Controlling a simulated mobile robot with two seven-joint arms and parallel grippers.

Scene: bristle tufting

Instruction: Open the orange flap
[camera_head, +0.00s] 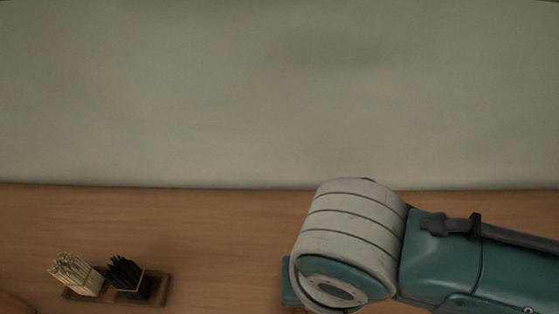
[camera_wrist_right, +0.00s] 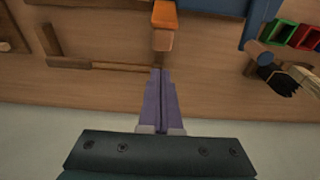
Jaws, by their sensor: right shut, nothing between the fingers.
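The orange flap (camera_wrist_right: 164,15) shows at the top middle of the right wrist view, with a paler orange end face (camera_wrist_right: 162,40) toward my fingers. Whether it is shut or partly raised I cannot tell. My right gripper (camera_wrist_right: 158,72) has its two purple fingers pressed together, with nothing between them. In the picture its tips lie just below the flap's pale end, apart from it. In the head view my right arm comes in from the right, and its gripper is out of sight. My left gripper is in neither view.
In the head view, pale bristles (camera_head: 76,274) and black bristles (camera_head: 128,278) stand in a wooden holder (camera_head: 164,290). The wrist view shows a blue post (camera_wrist_right: 254,24), green box (camera_wrist_right: 283,34), red box (camera_wrist_right: 302,36) and wooden strips (camera_wrist_right: 68,63). A pale wall (camera_head: 270,100) stands behind the table.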

